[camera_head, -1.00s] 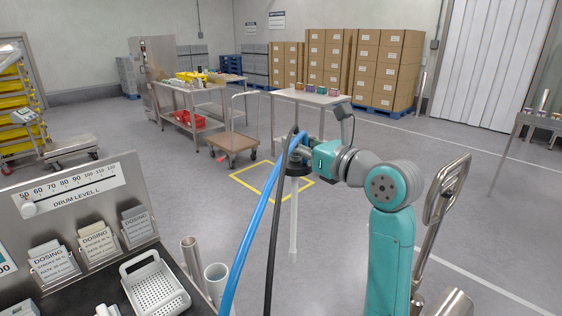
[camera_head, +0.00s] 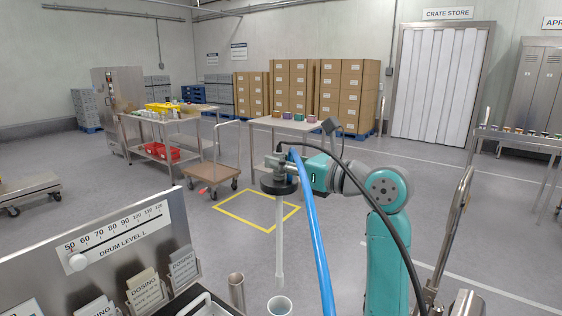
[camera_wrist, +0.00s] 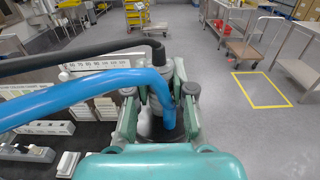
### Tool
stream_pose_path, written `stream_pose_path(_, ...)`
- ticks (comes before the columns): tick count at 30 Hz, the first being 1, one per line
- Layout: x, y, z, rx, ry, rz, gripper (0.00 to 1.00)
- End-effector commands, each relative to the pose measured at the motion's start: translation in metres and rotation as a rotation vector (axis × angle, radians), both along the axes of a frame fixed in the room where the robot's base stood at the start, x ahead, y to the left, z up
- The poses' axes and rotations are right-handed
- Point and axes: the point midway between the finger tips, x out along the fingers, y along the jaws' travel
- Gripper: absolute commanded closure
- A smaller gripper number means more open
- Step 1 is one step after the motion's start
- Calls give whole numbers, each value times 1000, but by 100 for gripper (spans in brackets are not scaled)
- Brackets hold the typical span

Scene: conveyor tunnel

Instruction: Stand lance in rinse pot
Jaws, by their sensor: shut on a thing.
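The lance (camera_head: 280,240) is a long pale tube with a dark round collar at its top. It hangs upright. My gripper (camera_head: 284,178) is shut on the lance's head; in the wrist view the fingers (camera_wrist: 159,100) close around it, and the blue hose covers part of the grip. The rinse pot (camera_head: 280,308) is a pale open cup at the bottom edge of the head view, partly cut off. The lance's lower tip shows just above the pot's far rim in the picture; I cannot tell the gap or whether it lies over the opening.
A blue hose (camera_head: 315,230) and a black hose (camera_head: 390,205) trail from the lance head. A metal tube (camera_head: 237,290) stands left of the pot. Floor with a yellow-marked square (camera_head: 257,212) lies beyond.

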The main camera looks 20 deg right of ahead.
Motion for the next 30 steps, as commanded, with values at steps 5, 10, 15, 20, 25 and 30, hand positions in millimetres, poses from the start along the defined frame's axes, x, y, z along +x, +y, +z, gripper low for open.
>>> stream_pose_path(5,0,0,-17,1,1,-1,100)
stream_pose_path(10,0,0,-35,0,1,-1,100)
stream_pose_path(15,0,0,-47,1,0,-1,100)
stream_pose_path(20,0,0,-52,0,-1,-1,100)
stream_pose_path(25,0,0,-53,0,-1,-1,100)
stream_pose_path(30,0,0,-53,0,-1,-1,100)
